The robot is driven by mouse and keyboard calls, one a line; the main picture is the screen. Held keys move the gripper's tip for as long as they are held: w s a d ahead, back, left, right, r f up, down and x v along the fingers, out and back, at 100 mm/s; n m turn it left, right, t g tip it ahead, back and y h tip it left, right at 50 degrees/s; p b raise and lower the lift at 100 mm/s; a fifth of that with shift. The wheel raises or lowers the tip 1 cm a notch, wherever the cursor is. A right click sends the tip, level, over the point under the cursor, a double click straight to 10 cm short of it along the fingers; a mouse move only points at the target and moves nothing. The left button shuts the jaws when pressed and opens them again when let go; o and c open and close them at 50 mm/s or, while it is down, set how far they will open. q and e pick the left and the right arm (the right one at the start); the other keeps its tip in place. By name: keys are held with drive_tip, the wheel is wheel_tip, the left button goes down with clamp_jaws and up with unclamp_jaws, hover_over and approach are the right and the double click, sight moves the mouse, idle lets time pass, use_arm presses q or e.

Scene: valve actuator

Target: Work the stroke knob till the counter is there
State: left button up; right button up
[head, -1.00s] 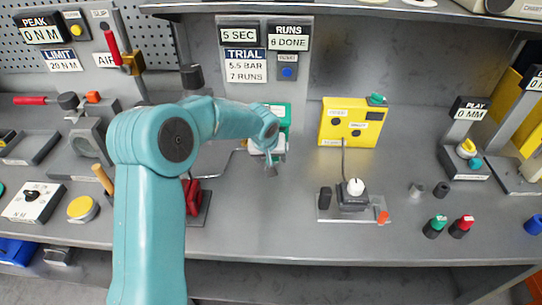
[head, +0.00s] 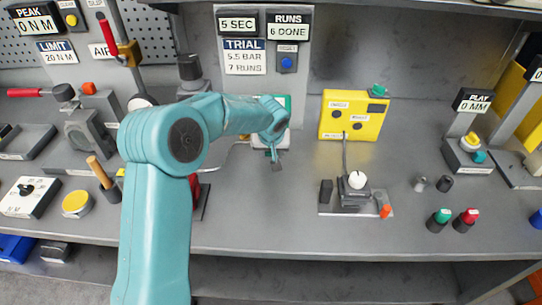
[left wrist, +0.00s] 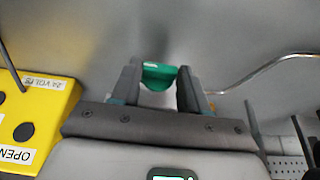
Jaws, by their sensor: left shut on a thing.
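My left gripper (head: 277,162) hangs low over the bench, in front of a green and white unit (head: 283,105) that my arm partly hides. In the left wrist view its fingers (left wrist: 160,78) are shut on a small green rounded piece (left wrist: 158,73). I cannot tell from its look whether this is the stroke knob. The counter sign (head: 289,25) reads RUNS, 6 DONE. A sign beside it (head: 238,23) reads 5 SEC. The trial plate (head: 245,62) reads 5.5 BAR, 7 RUNS. My right gripper is not in view.
Green (head: 438,218) and red (head: 465,220) capped pegs stand further right. A wooden-handled tool (head: 99,172) is left of my arm.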

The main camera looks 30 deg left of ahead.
use_arm(q)
drive_tip(key=o, duration=1.1)
drive_tip(key=shift+c, duration=0.2)
drive_tip(key=b+v, duration=0.1)
drive_tip(key=v, duration=1.5)
drive_tip(key=shift+r, duration=0.25)
drive_tip(key=shift+d, duration=0.1)
